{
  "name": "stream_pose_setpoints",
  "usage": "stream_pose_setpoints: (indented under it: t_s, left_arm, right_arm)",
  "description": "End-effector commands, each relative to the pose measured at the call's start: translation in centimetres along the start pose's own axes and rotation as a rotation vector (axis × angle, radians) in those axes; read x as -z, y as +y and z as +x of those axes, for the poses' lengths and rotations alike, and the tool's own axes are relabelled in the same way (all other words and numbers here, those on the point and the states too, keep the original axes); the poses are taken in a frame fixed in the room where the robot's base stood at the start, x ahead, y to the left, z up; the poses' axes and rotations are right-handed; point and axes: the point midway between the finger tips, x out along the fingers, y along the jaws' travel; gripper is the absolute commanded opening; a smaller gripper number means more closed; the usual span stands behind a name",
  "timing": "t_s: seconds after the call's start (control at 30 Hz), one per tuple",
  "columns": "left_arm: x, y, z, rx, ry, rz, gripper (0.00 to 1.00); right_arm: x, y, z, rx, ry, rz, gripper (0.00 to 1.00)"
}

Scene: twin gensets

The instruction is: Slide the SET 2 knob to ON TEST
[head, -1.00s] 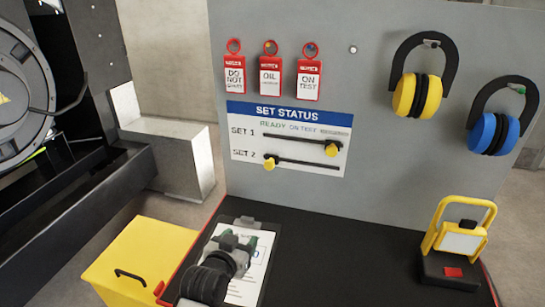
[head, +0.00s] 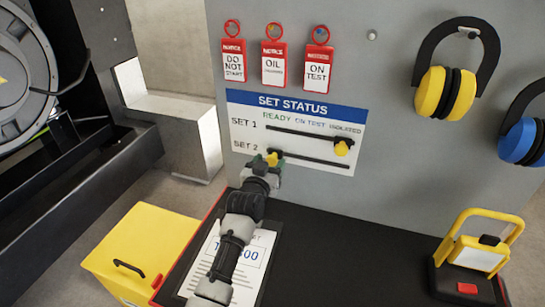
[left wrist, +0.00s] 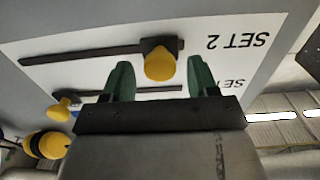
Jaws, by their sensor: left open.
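The SET STATUS board (head: 295,105) shows READY, ON TEST and ISOLATED columns. The yellow SET 2 knob (head: 272,159) sits at the left end of the lower slot, at the READY side. In the upside-down left wrist view the SET 2 knob (left wrist: 160,64) shows between the two green fingertips, with a gap on each side. My left gripper (head: 267,165) is open at this knob and hides part of it. It also shows in the left wrist view (left wrist: 161,78). My right gripper is not in view.
The SET 1 knob (head: 341,148) is at the right end of the upper slot. Red tags (head: 273,65) hang above the board. Earmuffs (head: 443,92) hang to the right. A clipboard (head: 250,265) and a yellow work lamp (head: 480,255) are on the black bench.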

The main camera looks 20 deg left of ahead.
Motion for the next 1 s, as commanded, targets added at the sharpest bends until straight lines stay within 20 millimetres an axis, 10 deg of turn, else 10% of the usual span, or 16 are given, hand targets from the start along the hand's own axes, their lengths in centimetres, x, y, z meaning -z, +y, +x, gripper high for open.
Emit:
stream_pose_setpoints:
  t_s: [0.17,0.6,1.0]
  left_arm:
    - [0.0,0.0,1.8,0.0,-0.001,0.001,0.59]
    - [0.0,0.0,2.4,0.0,0.0,0.001,0.57]
    - [-0.1,0.0,2.4,0.0,-0.001,0.0,0.0]
  right_arm:
    - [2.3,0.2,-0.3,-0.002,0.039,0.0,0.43]
    - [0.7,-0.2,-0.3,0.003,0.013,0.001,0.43]
    - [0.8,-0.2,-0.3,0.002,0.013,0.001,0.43]
